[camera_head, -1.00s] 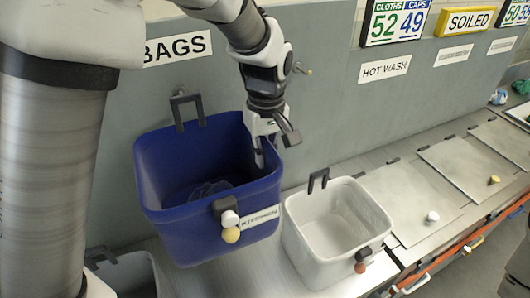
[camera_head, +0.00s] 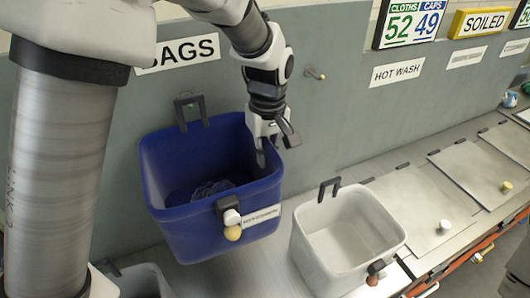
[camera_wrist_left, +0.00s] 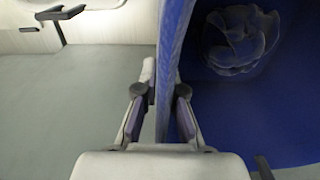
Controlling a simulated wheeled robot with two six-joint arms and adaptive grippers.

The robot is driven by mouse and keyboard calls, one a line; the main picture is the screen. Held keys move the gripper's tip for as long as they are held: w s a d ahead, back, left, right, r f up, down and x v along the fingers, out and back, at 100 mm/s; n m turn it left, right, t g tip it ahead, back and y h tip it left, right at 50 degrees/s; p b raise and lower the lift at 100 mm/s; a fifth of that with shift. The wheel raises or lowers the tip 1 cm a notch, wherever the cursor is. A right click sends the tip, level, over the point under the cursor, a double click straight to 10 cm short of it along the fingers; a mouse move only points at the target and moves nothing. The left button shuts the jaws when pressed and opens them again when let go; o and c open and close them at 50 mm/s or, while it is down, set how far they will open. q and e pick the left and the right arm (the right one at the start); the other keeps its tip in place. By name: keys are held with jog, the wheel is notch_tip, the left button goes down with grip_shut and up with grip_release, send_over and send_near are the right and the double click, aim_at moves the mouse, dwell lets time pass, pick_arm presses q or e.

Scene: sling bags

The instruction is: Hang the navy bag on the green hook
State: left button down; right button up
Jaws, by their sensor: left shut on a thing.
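The navy bag (camera_head: 165,215) is an open, stiff, bin-like tub with a crumpled dark blue thing (camera_head: 212,190) inside. My left gripper (camera_head: 270,150) is shut on its right-hand wall at the rim. In the left wrist view the blue wall (camera_wrist_left: 172,60) stands between the two fingers (camera_wrist_left: 160,100). A dark loop bracket (camera_head: 190,110) rises from the bag's back rim against the wall. A small green spot (camera_head: 190,105) shows within this bracket, perhaps the green hook; whether they touch I cannot tell. My right gripper is not in view.
A white bin (camera_head: 345,235) stands on the counter to the right of the bag. Another bin (camera_head: 140,282) is partly visible at lower left. Lidded counter sections (camera_head: 420,200) lie farther right.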

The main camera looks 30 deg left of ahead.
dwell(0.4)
pick_arm(q)
jog(key=c, duration=1.2)
grip_release()
jog(key=shift+s, duration=0.1)
jog(key=shift+r, duration=0.1)
notch_tip(320, 180, up, 11)
jog(key=shift+d+r, duration=0.15)
jog(key=shift+r, duration=0.3)
